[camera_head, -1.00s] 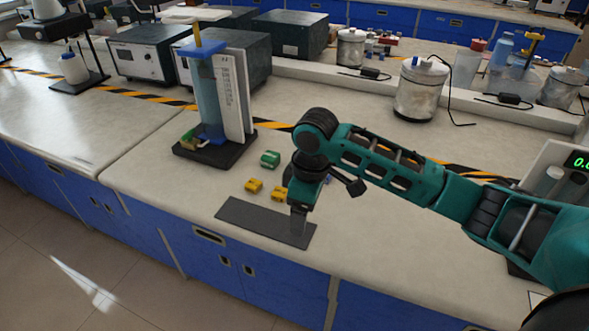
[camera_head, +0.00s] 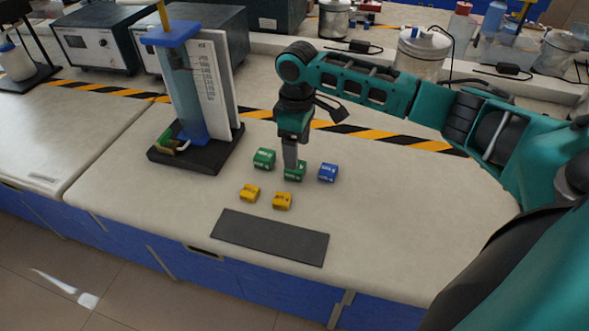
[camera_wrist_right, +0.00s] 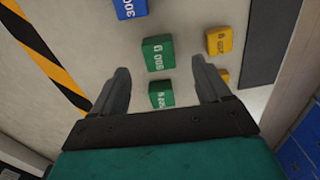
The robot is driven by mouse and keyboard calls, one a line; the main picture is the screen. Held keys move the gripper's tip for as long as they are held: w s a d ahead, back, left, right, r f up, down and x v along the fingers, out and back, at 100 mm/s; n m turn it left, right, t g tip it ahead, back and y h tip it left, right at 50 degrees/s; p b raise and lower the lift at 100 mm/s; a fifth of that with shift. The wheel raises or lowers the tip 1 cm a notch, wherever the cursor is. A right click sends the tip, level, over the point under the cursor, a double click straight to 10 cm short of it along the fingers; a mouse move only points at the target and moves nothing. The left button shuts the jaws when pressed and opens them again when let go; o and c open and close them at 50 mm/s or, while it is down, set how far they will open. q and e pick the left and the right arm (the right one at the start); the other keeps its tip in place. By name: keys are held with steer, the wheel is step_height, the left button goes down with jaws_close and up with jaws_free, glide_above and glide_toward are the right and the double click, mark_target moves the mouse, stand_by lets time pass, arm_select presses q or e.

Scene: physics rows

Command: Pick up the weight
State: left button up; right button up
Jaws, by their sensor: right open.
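Several small block weights lie on the bench. In the head view there is a left green weight (camera_head: 264,158), a middle green weight (camera_head: 294,174), a blue weight (camera_head: 328,173) and two yellow weights (camera_head: 249,193) (camera_head: 282,201). My right gripper (camera_head: 291,160) points down at the middle green weight and hides part of it. In the right wrist view its fingers (camera_wrist_right: 160,66) are open. The middle green weight, marked 500 g (camera_wrist_right: 158,52), shows just beyond the fingertips, and the left green one (camera_wrist_right: 161,93) shows between the fingers. Contact cannot be told. My left gripper is out of view.
A dark flat mat (camera_head: 270,238) lies at the bench's front edge, empty. A blue-topped apparatus (camera_head: 190,95) on a black base stands left of the weights. Metal canisters (camera_head: 422,52) stand behind. The bench right of the mat is clear.

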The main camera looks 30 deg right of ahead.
steer(key=f, duration=0.6)
steer(key=shift+w+f+b, duration=0.2)
steer(key=shift+f+b, duration=0.15)
steer(key=shift+f, duration=0.05)
steer(key=shift+r, duration=0.1)
jaws_close()
stand_by(0.3)
